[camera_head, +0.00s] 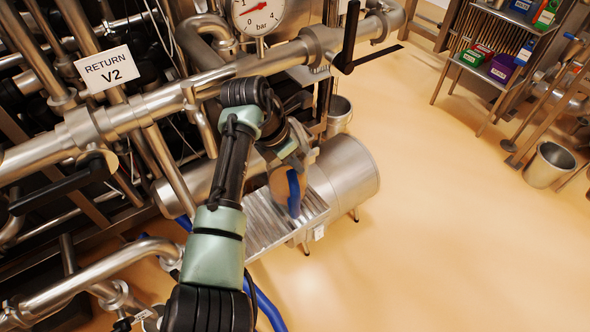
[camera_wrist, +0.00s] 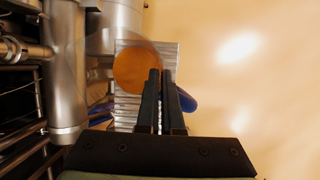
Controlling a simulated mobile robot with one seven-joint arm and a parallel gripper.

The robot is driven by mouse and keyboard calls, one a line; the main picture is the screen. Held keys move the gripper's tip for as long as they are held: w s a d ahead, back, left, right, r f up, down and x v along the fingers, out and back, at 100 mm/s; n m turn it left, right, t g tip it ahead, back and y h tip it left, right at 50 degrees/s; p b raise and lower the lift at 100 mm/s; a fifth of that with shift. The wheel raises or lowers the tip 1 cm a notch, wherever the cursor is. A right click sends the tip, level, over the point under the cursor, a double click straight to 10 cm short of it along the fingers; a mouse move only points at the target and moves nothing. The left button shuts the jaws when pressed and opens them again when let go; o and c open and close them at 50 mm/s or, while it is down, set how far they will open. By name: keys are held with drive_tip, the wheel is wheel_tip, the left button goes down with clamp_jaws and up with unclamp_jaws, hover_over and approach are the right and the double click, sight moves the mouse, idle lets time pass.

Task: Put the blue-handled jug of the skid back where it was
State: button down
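The jug shows its round tan face (camera_head: 280,184) in the head view, with the blue handle (camera_head: 293,193) on its right. My gripper (camera_head: 300,158) is at the jug's upper right, partly hidden by my arm. In the wrist view the jug's round face (camera_wrist: 132,70) lies left of my fingers (camera_wrist: 161,76), and the blue handle (camera_wrist: 186,99) comes out beside the right finger. The fingers are close together and seem shut on the handle; the contact itself is hidden. The jug appears above the ribbed metal shelf (camera_head: 268,226), apart from it as far as I can tell.
A steel drum (camera_head: 350,170) lies behind the shelf. Steel pipes (camera_head: 140,112), a black lever (camera_head: 348,42) and a pressure gauge (camera_head: 258,14) crowd the left and top. A rack with boxes (camera_head: 500,66) and a bucket (camera_head: 549,164) stand right. The floor between is clear.

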drive_tip(key=shift+f, duration=1.15)
drive_tip(key=c, duration=1.1)
unclamp_jaws()
drive_tip(key=shift+o, duration=0.2)
drive_tip(key=p+v, duration=0.1)
drive_tip(key=v, duration=1.1)
